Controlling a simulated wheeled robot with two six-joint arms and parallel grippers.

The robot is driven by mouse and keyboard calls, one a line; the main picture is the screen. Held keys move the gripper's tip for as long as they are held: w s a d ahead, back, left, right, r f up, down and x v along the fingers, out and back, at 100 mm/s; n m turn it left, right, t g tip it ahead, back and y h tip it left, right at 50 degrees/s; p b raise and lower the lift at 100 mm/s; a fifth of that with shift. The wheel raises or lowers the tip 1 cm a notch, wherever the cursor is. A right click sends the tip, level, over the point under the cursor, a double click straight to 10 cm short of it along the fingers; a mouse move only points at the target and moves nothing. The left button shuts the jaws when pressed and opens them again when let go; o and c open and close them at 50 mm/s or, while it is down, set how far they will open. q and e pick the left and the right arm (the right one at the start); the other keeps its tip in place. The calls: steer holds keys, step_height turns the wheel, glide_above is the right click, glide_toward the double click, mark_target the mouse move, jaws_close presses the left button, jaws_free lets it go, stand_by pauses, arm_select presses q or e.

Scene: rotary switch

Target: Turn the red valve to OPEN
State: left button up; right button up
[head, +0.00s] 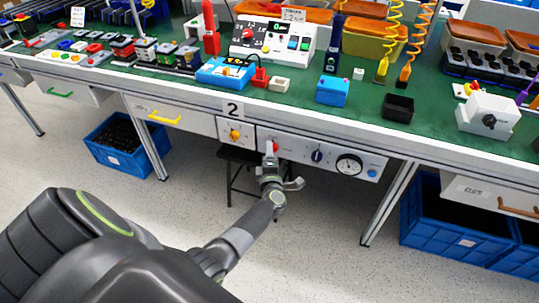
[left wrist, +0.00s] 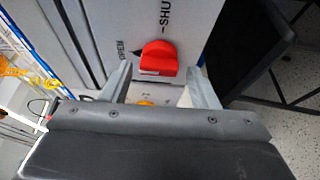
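The red valve (head: 275,147) is a small red knob on the white control panel (head: 296,153) below the bench edge. In the left wrist view the red valve (left wrist: 158,58) sits on the light panel face, with OPEN printed to its left and SHUT above it. I cannot tell exactly where it points. My left gripper (head: 270,158) is at the panel, just below the valve. In the left wrist view its fingers (left wrist: 158,82) are spread, one on each side of the valve, with visible gaps and no clear contact. My right gripper is not in view.
A yellow-orange knob (head: 234,134), a dark rotary knob (head: 317,156), a round gauge (head: 348,164) and a blue button (head: 372,173) are on the front. A black stool (head: 240,157) stands below. Blue crates (head: 452,232) stand under the bench.

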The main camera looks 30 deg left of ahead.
arm_select(q)
steer(key=shift+d, duration=0.1)
steer(key=v, duration=1.7)
steer(key=shift+s+r+p, duration=0.1)
steer(key=shift+s+p, duration=0.05)
steer(key=shift+p, duration=0.25)
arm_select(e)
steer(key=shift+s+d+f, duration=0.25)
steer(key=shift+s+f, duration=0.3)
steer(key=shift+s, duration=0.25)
